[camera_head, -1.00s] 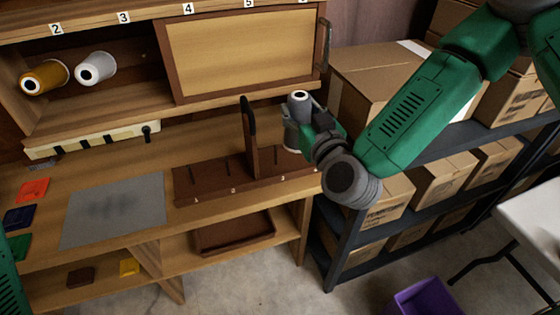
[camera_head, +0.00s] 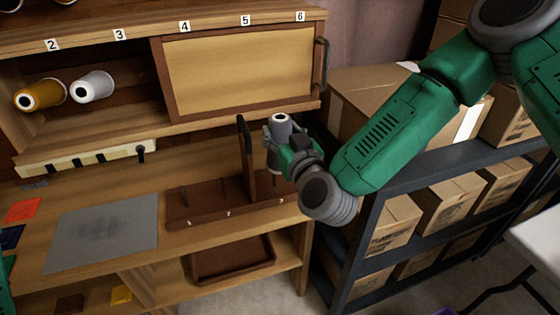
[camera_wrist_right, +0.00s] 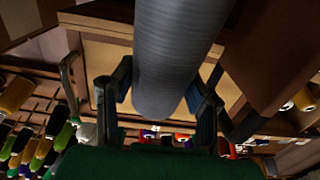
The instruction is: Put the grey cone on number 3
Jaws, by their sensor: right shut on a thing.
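My right gripper (camera_head: 282,150) is shut on the grey cone (camera_head: 281,128) and holds it upright over the right end of the brown rack (camera_head: 205,214). The cone fills the upper middle of the right wrist view (camera_wrist_right: 172,55), between the two fingers. The rack has a tall dark divider handle and small number labels along its front edge; number 3 (camera_head: 284,198) is at the right, just below the gripper. Pegs show at the left places. My left gripper is out of view.
An orange cone (camera_head: 40,95) and a white cone (camera_head: 92,87) lie in the cabinet's open left part. A sliding panel (camera_head: 240,65) covers its right part. A grey mat (camera_head: 104,232) lies left of the rack. Shelves with cardboard boxes (camera_head: 447,199) stand at the right.

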